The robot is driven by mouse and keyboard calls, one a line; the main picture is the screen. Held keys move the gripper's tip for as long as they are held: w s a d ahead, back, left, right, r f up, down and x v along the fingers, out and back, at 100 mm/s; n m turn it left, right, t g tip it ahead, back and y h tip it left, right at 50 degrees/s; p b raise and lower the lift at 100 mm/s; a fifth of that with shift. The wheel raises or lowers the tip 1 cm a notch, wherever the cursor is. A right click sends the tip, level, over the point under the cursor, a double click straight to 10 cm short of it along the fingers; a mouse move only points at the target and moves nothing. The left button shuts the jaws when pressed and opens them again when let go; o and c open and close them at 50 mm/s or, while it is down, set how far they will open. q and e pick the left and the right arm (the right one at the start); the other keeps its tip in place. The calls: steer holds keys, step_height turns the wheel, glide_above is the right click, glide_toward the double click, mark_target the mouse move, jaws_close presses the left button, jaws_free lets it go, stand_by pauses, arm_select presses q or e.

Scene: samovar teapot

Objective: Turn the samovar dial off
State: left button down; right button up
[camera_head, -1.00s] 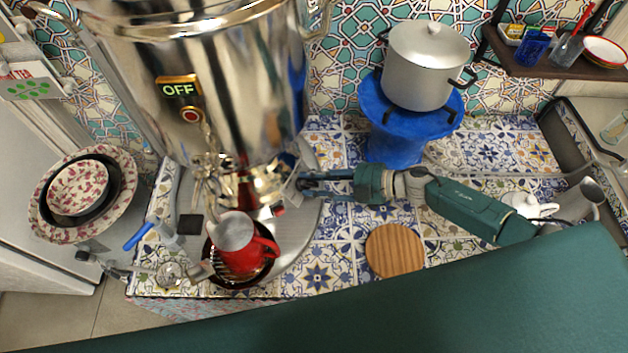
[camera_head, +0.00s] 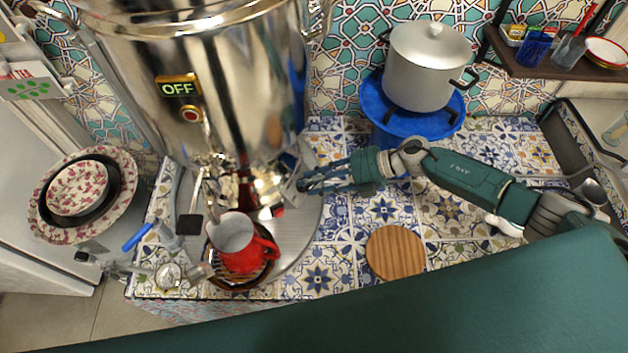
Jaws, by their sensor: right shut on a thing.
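The samovar (camera_head: 235,95) is a large shiny steel urn at the upper left. Its lit sign (camera_head: 178,87) reads OFF, with a round red light (camera_head: 191,114) below it. My right gripper (camera_head: 300,185) reaches in from the right at the samovar's lower right side. Its fingers are closed on a small part there, which by its place is the samovar dial; the fingers and glare mostly hide it. A red jug (camera_head: 262,255) with a grey top stands on a dark tray below the samovar's front.
A round wooden board (camera_head: 394,252) lies on the tiled counter (camera_head: 345,235). A silver pot (camera_head: 421,65) sits on a blue stand (camera_head: 375,105) behind my right arm. Patterned bowls (camera_head: 78,188) are at the left. A shelf (camera_head: 545,67) holds small items at the upper right.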

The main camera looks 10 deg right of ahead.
steer(key=shift+s+a+r+n+g+h, duration=0.1)
steer(key=shift+n+g+h, duration=0.15)
steer(key=shift+n, duration=0.75)
steer(key=shift+a+n+g+h, duration=0.1)
steer(key=shift+n+g+h, duration=0.15)
steer(key=shift+n, duration=0.75)
steer(key=shift+c, duration=0.2)
steer(key=o, duration=0.9)
steer(key=shift+r, duration=0.1)
